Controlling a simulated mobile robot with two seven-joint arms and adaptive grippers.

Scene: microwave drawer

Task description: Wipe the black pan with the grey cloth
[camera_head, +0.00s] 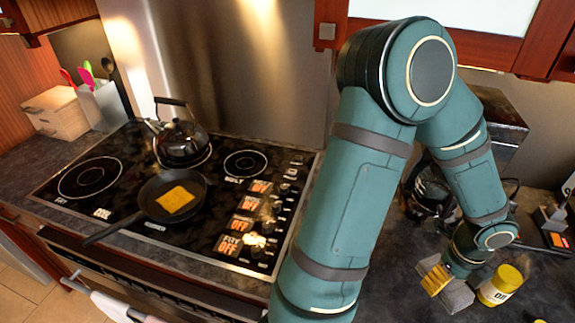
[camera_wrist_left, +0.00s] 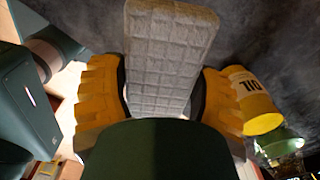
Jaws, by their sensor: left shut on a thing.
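The black pan (camera_head: 155,190) sits on the stove at the left, its handle pointing to the lower left. A flat yellow square (camera_head: 176,200) lies in it. My left gripper (camera_head: 446,279) is far to the right of the pan, low over the dark counter. It is shut on the grey cloth (camera_head: 457,297), a folded block with a grid pattern. In the left wrist view the cloth (camera_wrist_left: 165,50) stands between the yellow fingers of my left gripper (camera_wrist_left: 158,95). I cannot tell whether the cloth touches the counter. My right gripper is not in view.
A yellow oil container (camera_head: 500,286) stands close beside the left gripper; it also shows in the left wrist view (camera_wrist_left: 255,100). A dark kettle (camera_head: 181,142) stands behind the pan. Dark appliances (camera_head: 430,190) are partly hidden behind my arm. Utensils and a wooden box (camera_head: 57,112) are far left.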

